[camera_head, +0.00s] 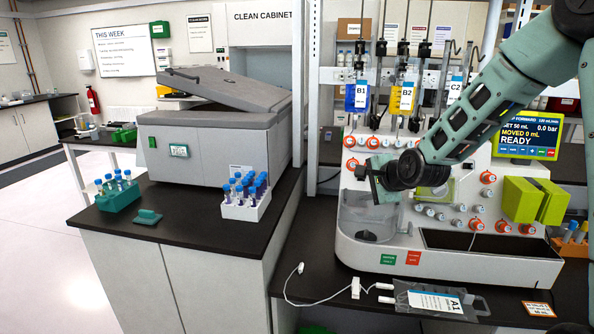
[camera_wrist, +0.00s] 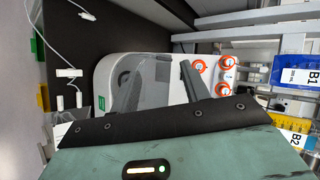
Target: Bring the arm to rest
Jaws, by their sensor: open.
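My green arm reaches in from the upper right in the head view. My gripper (camera_head: 372,180) is at its end, in front of the white cell processor (camera_head: 450,262) and above its clear chamber at the left. In the wrist view my gripper (camera_wrist: 160,82) shows two dark fingers spread apart with nothing between them. The processor's white body and orange-ringed knobs lie behind the fingers there. I cannot tell the exact gap between my gripper and the processor's front.
Hanging bags B1 (camera_head: 357,96), B2 (camera_head: 403,98) and C2 (camera_head: 455,90) are above. Bag A1 (camera_head: 435,302) lies at the bench front. A white tube rack (camera_head: 247,211), a teal rack (camera_head: 118,199) and a grey lidded machine (camera_head: 215,150) stand left. A screen (camera_head: 526,135) reads READY.

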